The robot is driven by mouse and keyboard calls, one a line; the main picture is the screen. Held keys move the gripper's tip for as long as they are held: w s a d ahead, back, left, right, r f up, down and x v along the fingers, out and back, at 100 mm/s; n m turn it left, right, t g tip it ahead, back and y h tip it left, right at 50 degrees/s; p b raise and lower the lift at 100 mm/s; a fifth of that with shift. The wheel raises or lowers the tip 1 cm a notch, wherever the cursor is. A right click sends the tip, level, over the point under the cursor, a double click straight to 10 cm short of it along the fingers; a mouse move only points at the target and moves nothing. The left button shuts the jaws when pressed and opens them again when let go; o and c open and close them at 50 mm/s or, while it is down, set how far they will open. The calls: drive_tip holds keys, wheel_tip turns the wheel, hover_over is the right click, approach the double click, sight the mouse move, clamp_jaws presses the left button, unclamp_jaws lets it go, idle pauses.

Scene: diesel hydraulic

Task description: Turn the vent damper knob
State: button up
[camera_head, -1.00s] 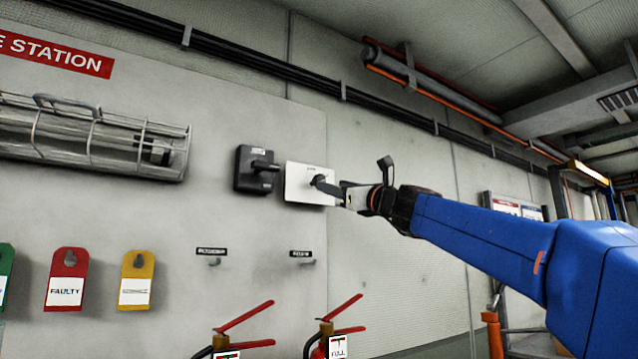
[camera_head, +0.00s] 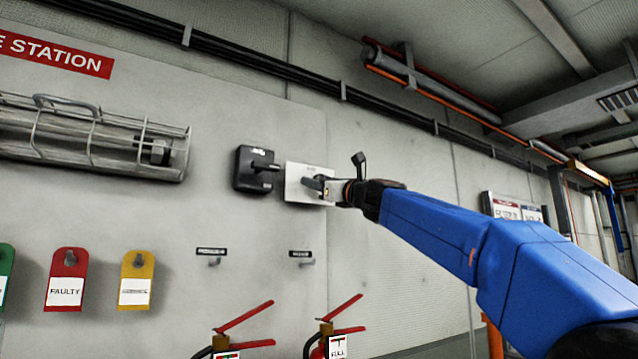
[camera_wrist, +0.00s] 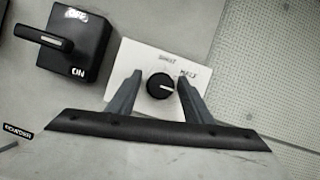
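The vent damper knob (camera_wrist: 160,86) is a round black knob with a white pointer line, on a white plate (camera_wrist: 146,60) with small lettering. In the wrist view the pointer line faces right. My gripper (camera_wrist: 158,78) is open, with one dark finger on each side of the knob. There is a gap at the left finger and a smaller one at the right; contact is not clear. In the head view my gripper (camera_head: 322,186) is at the white plate (camera_head: 296,186), and its fingers hide the knob.
A black switch box (camera_head: 257,169) with a lever sits just left of the plate; it also shows in the wrist view (camera_wrist: 75,42). A caged lamp (camera_head: 90,140), coloured tags (camera_head: 138,270) and red-handled extinguishers (camera_head: 340,322) are left and below. Wall right of the plate is bare.

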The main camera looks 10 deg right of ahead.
drive_tip(key=c, duration=0.9)
drive_tip(key=shift+o, duration=0.2)
drive_tip(key=shift+n, duration=0.3)
drive_tip(key=n+g+y, duration=0.1)
drive_tip(key=n, duration=0.1)
drive_tip(key=n+y, duration=0.1)
drive_tip(key=n, duration=0.1)
drive_tip(key=shift+d+n+g, duration=0.1)
drive_tip(key=shift+n+g, duration=0.3)
drive_tip(key=n+g, duration=0.1)
drive_tip(key=n, duration=0.2)
drive_tip(key=n+g+y, duration=0.1)
drive_tip(key=n, duration=0.3)
drive_tip(key=shift+g, duration=0.3)
drive_tip(key=n+g, duration=0.1)
drive_tip(key=n, duration=0.3)
drive_tip(key=shift+n+g, duration=0.4)
drive_tip(key=shift+n+g+h, duration=0.4)
drive_tip(key=shift+n+g, duration=0.2)
drive_tip(key=shift+n, duration=1.2)
